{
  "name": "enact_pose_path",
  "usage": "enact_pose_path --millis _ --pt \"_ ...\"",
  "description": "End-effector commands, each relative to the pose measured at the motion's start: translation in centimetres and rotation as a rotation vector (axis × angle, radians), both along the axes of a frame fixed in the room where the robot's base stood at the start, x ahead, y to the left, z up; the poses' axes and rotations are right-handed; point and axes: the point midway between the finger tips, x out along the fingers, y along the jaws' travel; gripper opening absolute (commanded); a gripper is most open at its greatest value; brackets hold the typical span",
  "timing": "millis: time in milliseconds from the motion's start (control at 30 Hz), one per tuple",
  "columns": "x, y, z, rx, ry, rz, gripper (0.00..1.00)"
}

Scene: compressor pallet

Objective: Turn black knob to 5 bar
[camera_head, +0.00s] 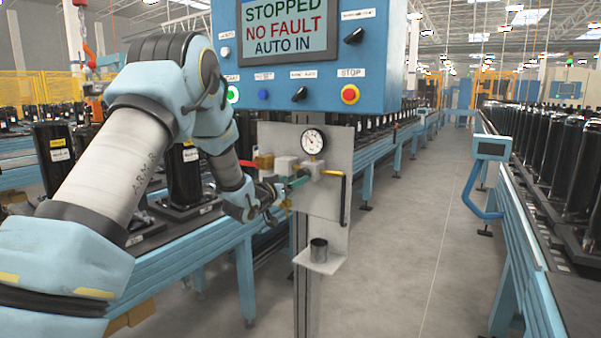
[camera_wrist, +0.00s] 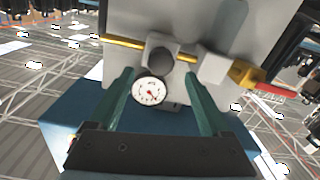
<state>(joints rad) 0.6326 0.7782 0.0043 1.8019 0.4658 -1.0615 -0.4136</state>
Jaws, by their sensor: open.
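The black knob (camera_wrist: 160,62) shows in the wrist view as a dark round end on a grey block, between my two green fingertips and just beyond them. In the head view my arm and gripper hide it, or I cannot pick it out. My gripper (camera_wrist: 160,76) is open, with a finger on each side of the knob; I cannot tell whether either touches it. In the head view my gripper (camera_head: 294,181) is at the fittings on the grey panel (camera_head: 322,205). The round white gauge (camera_head: 313,141) sits above the fittings; its reading is too small to tell. It also shows in the wrist view (camera_wrist: 149,91).
A blue control box (camera_head: 377,60) with a screen, buttons and a red stop button (camera_head: 350,94) is above the panel. A dark cup (camera_head: 318,250) stands on a small shelf below. Conveyors run either side; the aisle is clear.

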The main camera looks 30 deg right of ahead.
Motion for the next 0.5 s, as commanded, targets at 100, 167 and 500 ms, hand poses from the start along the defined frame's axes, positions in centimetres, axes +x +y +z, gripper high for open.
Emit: enact_pose_path --millis 100,167,500 --pt "1.1 -1.9 0.3 0.001 0.0 -0.001 0.82" --pt "1.6 -2.7 0.3 0.001 0.0 -0.001 0.82" --pt "2.8 -4.6 0.0 0.002 0.0 0.002 0.82"
